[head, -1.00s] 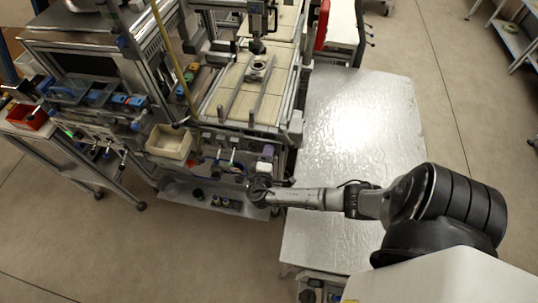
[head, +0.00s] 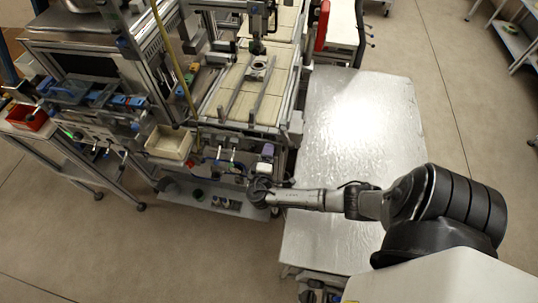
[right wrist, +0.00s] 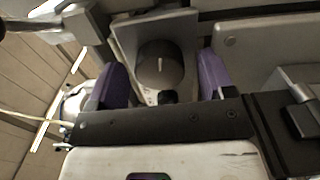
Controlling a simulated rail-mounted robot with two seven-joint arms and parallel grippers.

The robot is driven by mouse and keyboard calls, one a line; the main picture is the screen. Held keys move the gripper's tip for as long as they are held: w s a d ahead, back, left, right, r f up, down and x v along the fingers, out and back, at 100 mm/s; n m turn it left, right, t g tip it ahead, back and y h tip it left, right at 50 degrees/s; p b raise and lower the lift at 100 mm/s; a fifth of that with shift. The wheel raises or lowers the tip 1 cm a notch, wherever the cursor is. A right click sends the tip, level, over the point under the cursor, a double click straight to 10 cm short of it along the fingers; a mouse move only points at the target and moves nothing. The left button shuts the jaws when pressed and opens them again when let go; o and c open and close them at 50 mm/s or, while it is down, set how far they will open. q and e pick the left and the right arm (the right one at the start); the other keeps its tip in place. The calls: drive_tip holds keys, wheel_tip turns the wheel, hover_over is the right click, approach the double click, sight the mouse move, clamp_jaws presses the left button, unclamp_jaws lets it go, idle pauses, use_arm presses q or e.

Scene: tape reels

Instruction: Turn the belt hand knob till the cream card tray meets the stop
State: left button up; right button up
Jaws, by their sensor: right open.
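In the right wrist view, a dark round knob (right wrist: 160,66) with a pale mark line faces me on a grey plate. My right gripper (right wrist: 160,84) is open, with one purple finger on each side of the knob. Gaps show between fingers and knob; I cannot tell the depth between them. In the head view the right gripper (head: 259,191) is at the lower front of the machine, and the knob is hidden there. A small pale piece with a round centre (head: 260,67) sits between rails on the cream belt (head: 232,90). I cannot clearly identify the card tray or stop.
A beige bin (head: 169,144) hangs at the machine's front left. A red bin (head: 27,118) stands on the left cart. A shiny metal table (head: 350,130) lies right of the machine, bare on top. Open floor is in front.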

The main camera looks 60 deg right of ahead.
drive_tip(key=v, duration=1.4)
drive_tip(key=shift+b, duration=0.3)
drive_tip(key=shift+d, duration=0.15)
